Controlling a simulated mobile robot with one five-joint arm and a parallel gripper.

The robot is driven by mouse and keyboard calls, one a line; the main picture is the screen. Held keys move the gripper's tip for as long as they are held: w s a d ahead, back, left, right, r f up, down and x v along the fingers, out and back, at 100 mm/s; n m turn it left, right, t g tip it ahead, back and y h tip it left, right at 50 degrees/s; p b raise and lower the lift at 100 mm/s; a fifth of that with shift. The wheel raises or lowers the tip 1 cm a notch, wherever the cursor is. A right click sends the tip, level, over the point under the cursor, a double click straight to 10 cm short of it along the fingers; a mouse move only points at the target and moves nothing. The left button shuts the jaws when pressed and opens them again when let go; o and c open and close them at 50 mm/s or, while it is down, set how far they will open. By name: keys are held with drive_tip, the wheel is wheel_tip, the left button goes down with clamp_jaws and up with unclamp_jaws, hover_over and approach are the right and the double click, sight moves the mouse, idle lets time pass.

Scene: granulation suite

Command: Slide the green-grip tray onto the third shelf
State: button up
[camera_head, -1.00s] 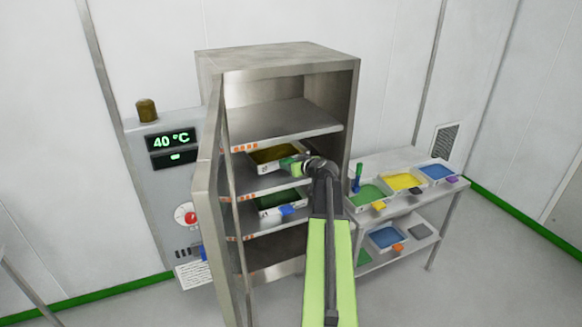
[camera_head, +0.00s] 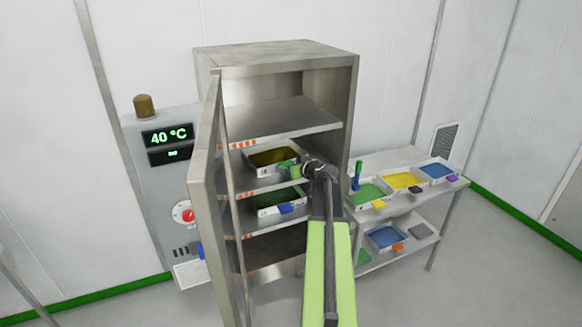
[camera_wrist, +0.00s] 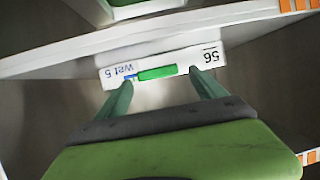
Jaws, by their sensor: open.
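The green-grip tray (camera_head: 264,171), pale with olive-yellow contents, rests inside the open cabinet on the second visible shelf from the top (camera_head: 262,188). In the wrist view its white front (camera_wrist: 205,60), with an upside-down label, carries the green grip (camera_wrist: 157,72). My gripper (camera_head: 296,168) is at the tray's front right. In the wrist view my gripper's fingers (camera_wrist: 162,80) are spread, their tips near the two ends of the grip. I cannot tell whether they touch it. Part of the tray's right side is hidden by my gripper.
A blue-grip tray (camera_head: 268,211) sits on the shelf below. The top shelf (camera_head: 280,117) is empty. The cabinet door (camera_head: 205,195) stands open at left. A two-level rack (camera_head: 450,195) at right holds several coloured trays, close to my arm.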

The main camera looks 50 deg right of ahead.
drive_tip(key=p+v, duration=0.6)
drive_tip(key=v, duration=1.1)
drive_tip(key=shift+s+p, duration=0.25)
drive_tip(key=shift+p, duration=0.1)
drive_tip(key=shift+r, duration=0.15)
